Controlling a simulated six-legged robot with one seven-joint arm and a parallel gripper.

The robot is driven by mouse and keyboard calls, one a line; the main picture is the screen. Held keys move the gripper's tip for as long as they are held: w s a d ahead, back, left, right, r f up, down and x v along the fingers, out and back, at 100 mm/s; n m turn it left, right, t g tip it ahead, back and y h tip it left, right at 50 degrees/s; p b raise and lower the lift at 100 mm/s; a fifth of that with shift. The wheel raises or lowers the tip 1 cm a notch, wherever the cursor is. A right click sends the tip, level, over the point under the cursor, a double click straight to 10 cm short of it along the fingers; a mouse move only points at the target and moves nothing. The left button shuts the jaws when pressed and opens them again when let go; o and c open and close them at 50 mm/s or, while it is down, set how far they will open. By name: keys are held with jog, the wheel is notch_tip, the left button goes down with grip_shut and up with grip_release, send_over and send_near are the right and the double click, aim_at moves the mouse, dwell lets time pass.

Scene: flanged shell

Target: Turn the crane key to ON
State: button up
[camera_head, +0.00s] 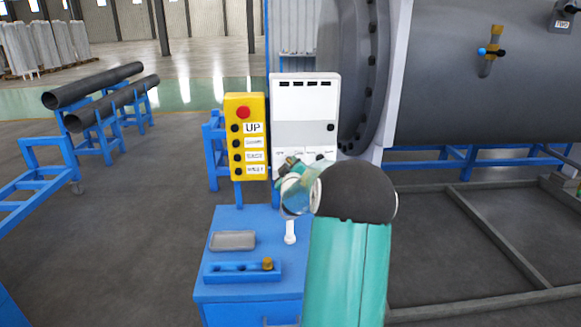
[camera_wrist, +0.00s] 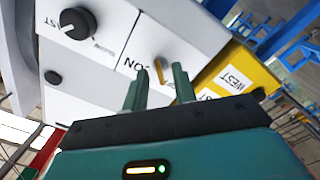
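The crane key (camera_wrist: 160,66) is a small brass-coloured piece on the white control panel (camera_wrist: 105,90), beside an upside-down "ON" label in the wrist view. My gripper (camera_wrist: 161,76) is open, its two green fingers apart. The key shows between and just beyond the fingertips; I cannot tell whether they touch it.
A yellow button box (camera_head: 245,137) with a red button stands left of the panel. In the wrist view, a black knob (camera_wrist: 77,22) sits on the panel. A large flanged shell (camera_head: 440,85) is at right.

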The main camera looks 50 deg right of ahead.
grip_shut()
dwell(0.4)
jog(key=m, duration=0.6)
jog(key=shift+m, duration=0.3)
jog(key=m, duration=1.1)
